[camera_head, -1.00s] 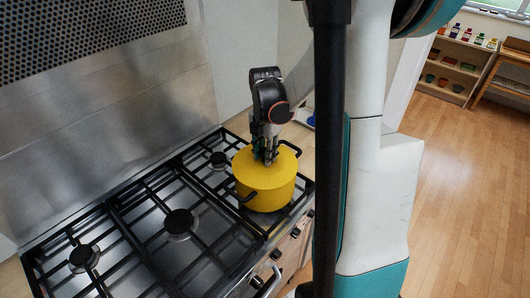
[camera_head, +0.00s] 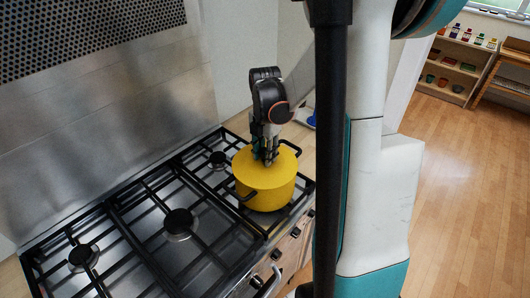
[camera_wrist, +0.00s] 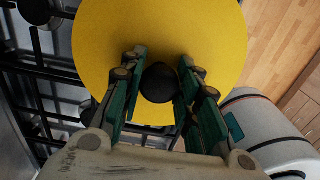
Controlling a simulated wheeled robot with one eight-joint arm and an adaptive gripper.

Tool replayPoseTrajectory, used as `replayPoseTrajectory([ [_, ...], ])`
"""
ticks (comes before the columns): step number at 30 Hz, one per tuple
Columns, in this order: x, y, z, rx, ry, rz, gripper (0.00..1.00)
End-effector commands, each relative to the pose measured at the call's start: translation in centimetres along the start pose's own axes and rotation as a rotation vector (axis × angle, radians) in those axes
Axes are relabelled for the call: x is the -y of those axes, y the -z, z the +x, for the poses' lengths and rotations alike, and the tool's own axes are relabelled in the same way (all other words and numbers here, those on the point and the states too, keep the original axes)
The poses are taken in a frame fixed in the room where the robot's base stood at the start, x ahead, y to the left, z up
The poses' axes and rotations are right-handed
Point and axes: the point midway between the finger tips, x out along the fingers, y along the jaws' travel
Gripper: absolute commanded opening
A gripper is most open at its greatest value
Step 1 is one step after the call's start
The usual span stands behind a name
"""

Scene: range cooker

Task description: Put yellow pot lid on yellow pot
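The yellow pot (camera_head: 265,198) stands on the right-hand front burner of the cooker. The yellow lid (camera_head: 248,159) lies on top of it and looks level. My gripper (camera_head: 268,158) points down over the lid's middle. In the wrist view, the yellow lid (camera_wrist: 215,35) fills the upper part. Its round black knob (camera_wrist: 158,83) sits between the two green-sided fingers of my gripper (camera_wrist: 160,65). The fingers are very close to the knob on both sides; I cannot tell whether they press on it. The pot's body is hidden under the lid in the wrist view.
The other burners (camera_head: 180,223) and black grates are empty. A steel back panel (camera_head: 110,130) rises behind the cooker. Control knobs (camera_head: 275,253) line its front. A wooden shelf (camera_head: 455,65) stands far off at the right, with open floor before it.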

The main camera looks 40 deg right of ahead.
Motion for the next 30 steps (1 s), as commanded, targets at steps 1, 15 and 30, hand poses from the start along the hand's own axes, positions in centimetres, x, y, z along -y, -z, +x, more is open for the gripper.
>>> replayPoseTrajectory([
  [1,0.1,0.0,0.1,-0.001,0.001,0.0,0.43],
  [15,0.0,0.0,-0.5,0.0,0.0,0.0,0.53],
  [30,0.1,0.0,-9.2,0.0,0.0,0.0,0.53],
])
